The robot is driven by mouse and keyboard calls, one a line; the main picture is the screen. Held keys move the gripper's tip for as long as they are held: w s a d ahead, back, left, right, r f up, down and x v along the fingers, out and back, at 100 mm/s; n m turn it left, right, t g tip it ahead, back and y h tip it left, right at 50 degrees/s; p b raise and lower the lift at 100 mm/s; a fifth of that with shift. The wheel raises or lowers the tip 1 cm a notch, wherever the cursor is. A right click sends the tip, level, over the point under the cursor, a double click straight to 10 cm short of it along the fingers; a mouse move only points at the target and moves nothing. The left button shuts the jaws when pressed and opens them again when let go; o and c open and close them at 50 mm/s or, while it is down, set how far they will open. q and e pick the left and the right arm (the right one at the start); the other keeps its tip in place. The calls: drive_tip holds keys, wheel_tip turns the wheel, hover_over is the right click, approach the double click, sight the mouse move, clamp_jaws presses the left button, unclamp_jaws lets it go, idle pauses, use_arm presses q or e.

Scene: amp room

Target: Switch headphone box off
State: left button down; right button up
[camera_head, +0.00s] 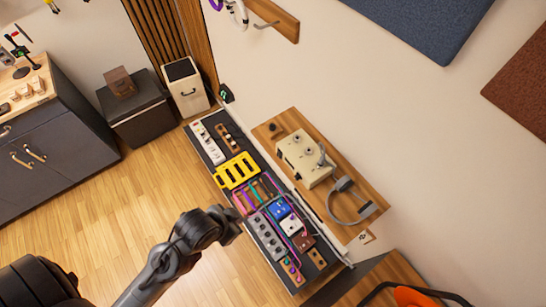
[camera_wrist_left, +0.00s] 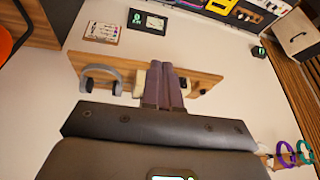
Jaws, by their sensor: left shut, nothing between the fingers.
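The headphone box (camera_head: 304,158) is cream-coloured with knobs on its upper face. It sits on a wooden wall shelf (camera_head: 268,133), beside grey headphones (camera_head: 346,202). In the left wrist view the box (camera_wrist_left: 142,88) is partly hidden behind my fingers, and the headphones (camera_wrist_left: 101,78) are to its left. My left gripper (camera_head: 234,220) reaches in from the lower left, over the front edge of the pedalboard and apart from the box. In the left wrist view its two fingers (camera_wrist_left: 164,70) are together and empty, pointing towards the shelf. The switch's state cannot be told. My right gripper is not in view.
A long pedalboard (camera_head: 212,170) with several pedals and cables lies below the shelf. A yellow pedal (camera_head: 237,171) is near its middle. A white bin-like box (camera_head: 186,88) and dark cabinet (camera_head: 140,112) stand at the back. Wood floor is clear at left.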

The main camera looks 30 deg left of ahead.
use_arm(q)
drive_tip(key=w+f+m+t+h+b, duration=0.3)
drive_tip(key=w+f+m+t+b, duration=0.2)
drive_tip(key=w+m+t, duration=0.45)
drive_tip(key=w+a+f+m+h+b, duration=0.3)
drive_tip(key=w+a+f+m+b, duration=0.6)
drive_tip(key=a+f+b, duration=0.3)
drive_tip(key=a+t+b, duration=0.1)
drive_tip(key=b, duration=0.1)
drive_tip(key=shift+f+m+b, duration=0.3)
drive_tip(key=shift+f+m, duration=0.05)
drive_tip(key=shift+f, duration=0.05)
drive_tip(key=shift+w, duration=0.2)
approach(277, 155)
drive_tip(key=x, duration=0.3)
drive_tip(key=p+x, duration=0.1)
drive_tip(key=x, duration=0.2)
drive_tip(key=shift+w+d+r, duration=0.15)
drive_tip(key=shift+w+d, duration=0.05)
drive_tip(key=shift+w, duration=0.2)
